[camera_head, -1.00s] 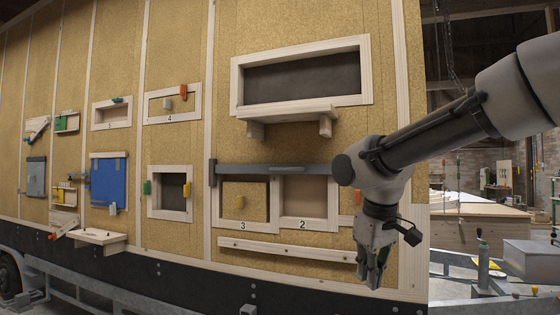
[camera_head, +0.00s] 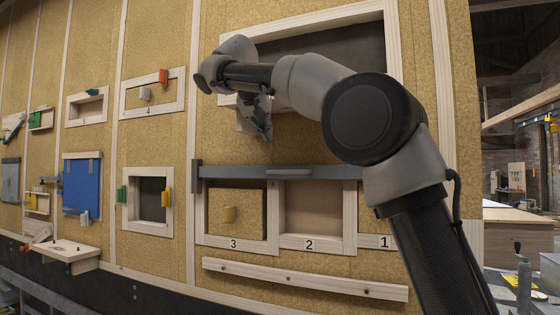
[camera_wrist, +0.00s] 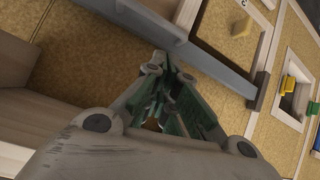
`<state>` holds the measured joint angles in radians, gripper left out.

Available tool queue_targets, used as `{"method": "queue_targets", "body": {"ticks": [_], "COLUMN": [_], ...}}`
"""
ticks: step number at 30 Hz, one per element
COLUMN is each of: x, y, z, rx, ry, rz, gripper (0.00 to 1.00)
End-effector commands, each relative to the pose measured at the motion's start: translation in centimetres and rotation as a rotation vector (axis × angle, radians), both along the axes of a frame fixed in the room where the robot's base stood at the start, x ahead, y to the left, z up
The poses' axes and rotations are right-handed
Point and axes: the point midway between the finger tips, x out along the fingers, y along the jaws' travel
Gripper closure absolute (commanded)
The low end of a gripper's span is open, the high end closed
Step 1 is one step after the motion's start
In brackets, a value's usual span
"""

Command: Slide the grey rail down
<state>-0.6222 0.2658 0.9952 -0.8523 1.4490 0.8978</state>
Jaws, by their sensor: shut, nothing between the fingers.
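The grey rail (camera_head: 235,171) is a long horizontal bar across the top of the wooden frames marked 3, 2 and 1, with a small grey handle (camera_head: 288,172) near its middle. Its right part is hidden behind my arm. My gripper (camera_head: 265,133) is shut and empty. It points down in front of the wall, just above the rail in the picture and left of the handle. In the wrist view, the shut fingers (camera_wrist: 165,62) show close to the rail (camera_wrist: 222,73), which runs diagonally. I cannot tell whether they touch it.
A yellow knob (camera_head: 229,214) sits on the panel in frame 3. A long wooden strip (camera_head: 300,281) runs below the frames. A dark square opening (camera_head: 152,199) is to the left.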

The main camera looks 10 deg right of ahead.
Motion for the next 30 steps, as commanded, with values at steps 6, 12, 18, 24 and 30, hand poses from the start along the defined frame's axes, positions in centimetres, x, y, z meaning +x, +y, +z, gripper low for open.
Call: {"method": "queue_targets", "body": {"ticks": [6,12,18,24,30], "x": [-1.1,-1.3,-1.3,-0.8,1.4], "y": [-1.6,-1.7,-1.7,-2.1,-3.8], "z": [1.8,1.7,1.7,1.3,-0.6], "rx": [0.072,0.111,0.112,0.111,0.109], "ry": [-0.088,-0.108,-0.108,-0.107,-0.105], "rz": [-0.149,-0.189,-0.188,-0.188,-0.19], "gripper": [1.0,1.0,1.0,1.0,1.0]}}
